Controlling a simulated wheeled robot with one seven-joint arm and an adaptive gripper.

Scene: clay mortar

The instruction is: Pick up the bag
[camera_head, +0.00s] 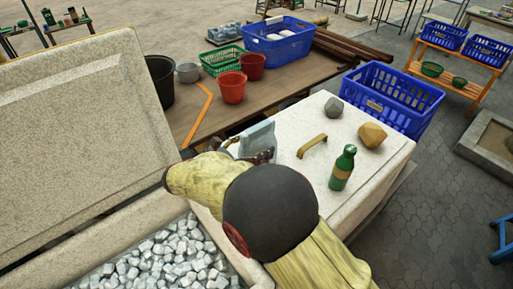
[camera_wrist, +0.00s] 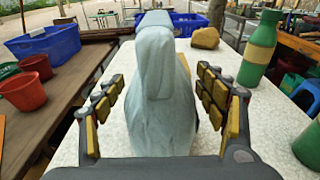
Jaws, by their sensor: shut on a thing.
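The bag is a pale grey-blue, wrinkled sack (camera_wrist: 158,88) that fills the middle of the wrist view. In the head view its upper part (camera_head: 258,136) shows beyond my arm, over the left side of the pale stone block. My gripper (camera_head: 262,156) has a finger on each side of the bag and is shut on it. In the wrist view the yellow-padded fingers of the gripper (camera_wrist: 160,90) flank the bag. My forearm hides part of the bag in the head view, and I cannot tell whether its base touches the block.
On the block top (camera_head: 295,180) stand a green bottle (camera_head: 342,168), a brass-coloured handle (camera_head: 312,146), a tan rock (camera_head: 371,135) and a grey rock (camera_head: 333,107). A wooden table (camera_head: 190,112) with red buckets lies behind left. A gravel-filled trough (camera_head: 160,262) is at front left.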

